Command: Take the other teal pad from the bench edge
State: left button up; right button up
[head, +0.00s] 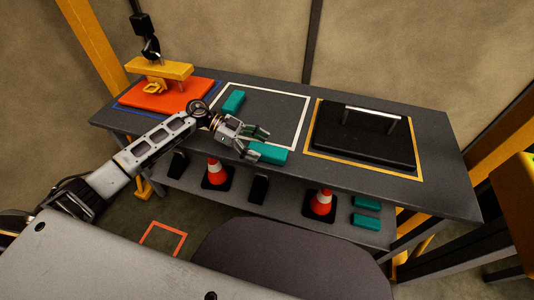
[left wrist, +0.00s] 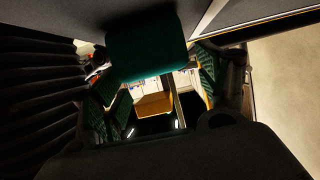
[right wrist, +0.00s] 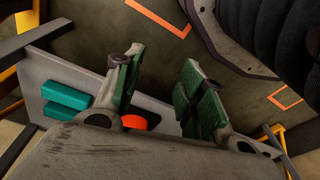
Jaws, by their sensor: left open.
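A teal pad (head: 268,153) lies at the bench's front edge, its near side at the edge. My left gripper (head: 257,143) is open with its fingers just beside and behind this pad; contact cannot be told. In the left wrist view a dark teal pad (left wrist: 147,45) shows between and beyond the spread fingers. Another teal pad (head: 233,101) lies inside the white outline on the bench. My right gripper (right wrist: 163,80) is open and empty in the right wrist view, away from the bench top.
The bench (head: 440,190) also bears a black plate with a handle (head: 365,135) in a yellow outline and an orange-red plate (head: 165,95) under a yellow fixture. The lower shelf (head: 280,217) holds cones (head: 320,203) and two teal pads (head: 366,202), also in the right wrist view (right wrist: 65,95).

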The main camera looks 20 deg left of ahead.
aim_at(266, 149)
pick_arm(q)
jog(key=x, duration=0.2)
jog(key=shift+w+d, duration=0.1)
jog(key=shift+d, duration=0.3)
jog(key=shift+d+f+b, duration=0.15)
jog(key=shift+d+b, duration=0.15)
jog(key=shift+d, duration=0.05)
pick_arm(e)
jog(key=shift+s+a+r, duration=0.1)
jog(key=shift+a+r, duration=0.05)
jog(key=shift+r, duration=0.55)
jog(key=shift+s+a+r, duration=0.1)
jog(key=shift+a+r, duration=0.05)
jog(key=shift+r, duration=0.55)
pick_arm(q)
jog(key=c, duration=0.8)
jog(key=shift+c, duration=0.6)
pick_arm(e)
jog(key=shift+w+r, duration=0.2)
jog(key=shift+w, duration=0.4)
